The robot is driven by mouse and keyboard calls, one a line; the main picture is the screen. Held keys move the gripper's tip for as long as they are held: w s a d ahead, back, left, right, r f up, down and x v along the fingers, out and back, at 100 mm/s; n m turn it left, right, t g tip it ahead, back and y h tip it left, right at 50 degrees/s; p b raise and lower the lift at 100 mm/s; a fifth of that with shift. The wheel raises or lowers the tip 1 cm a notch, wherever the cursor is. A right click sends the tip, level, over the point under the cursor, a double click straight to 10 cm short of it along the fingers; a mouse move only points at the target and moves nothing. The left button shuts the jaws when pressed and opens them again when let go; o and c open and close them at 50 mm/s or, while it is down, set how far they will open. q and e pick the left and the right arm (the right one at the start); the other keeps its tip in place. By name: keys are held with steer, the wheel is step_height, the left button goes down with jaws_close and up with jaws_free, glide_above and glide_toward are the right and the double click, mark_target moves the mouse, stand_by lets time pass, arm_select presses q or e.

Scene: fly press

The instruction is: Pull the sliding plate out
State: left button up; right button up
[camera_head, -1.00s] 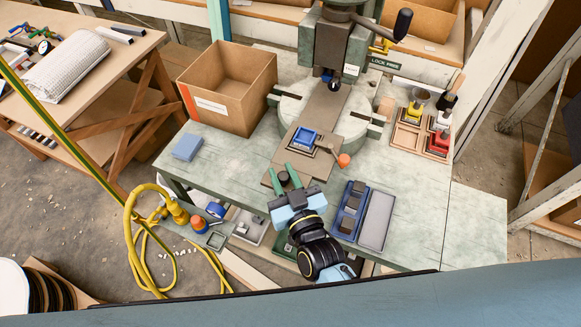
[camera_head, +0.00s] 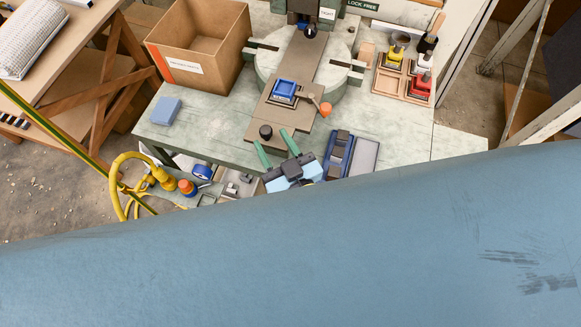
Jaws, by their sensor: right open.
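The sliding plate (camera_head: 286,119) is a brown plate that runs from under the press ram over the round press table (camera_head: 264,66) toward me. A blue square fixture (camera_head: 284,90) sits on it, with an orange knob (camera_head: 325,109) beside it. A black round knob (camera_head: 265,131) stands at the plate's near end. My right gripper (camera_head: 271,138) has two green fingers spread apart, with nothing between them. Its tips are just on the near side of the black knob, the left one close to it; I cannot tell whether they touch. My left gripper is not in view.
A cardboard box (camera_head: 183,72) stands at the bench's left, near a blue block (camera_head: 166,111). Blue and grey trays (camera_head: 365,155) lie right of my gripper. Wooden holders (camera_head: 390,80) stand at the right. A large blue surface close to the camera hides the lower view.

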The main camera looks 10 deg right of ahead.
steer(key=v, duration=0.9)
steer(key=shift+s, duration=0.1)
steer(key=s+d+f+g+b, duration=0.1)
steer(key=s+f+g, duration=0.15)
steer(key=f, duration=0.65)
steer(key=s+d+f+g+h+b, duration=0.1)
steer(key=s+d+f+g, duration=0.15)
steer(key=f, duration=0.65)
steer(key=s+d+f+g+b, duration=0.1)
steer(key=f+g, duration=0.2)
steer(key=f, duration=0.7)
steer(key=s+d+f+g+h+b, duration=0.3)
steer(key=s+d+f+g, duration=0.5)
steer(key=s+d+f, duration=0.6)
steer(key=s+f+h, duration=0.1)
steer(key=s+f, duration=0.2)
steer(key=f, duration=0.1)
steer(key=shift+s+m, duration=0.4)
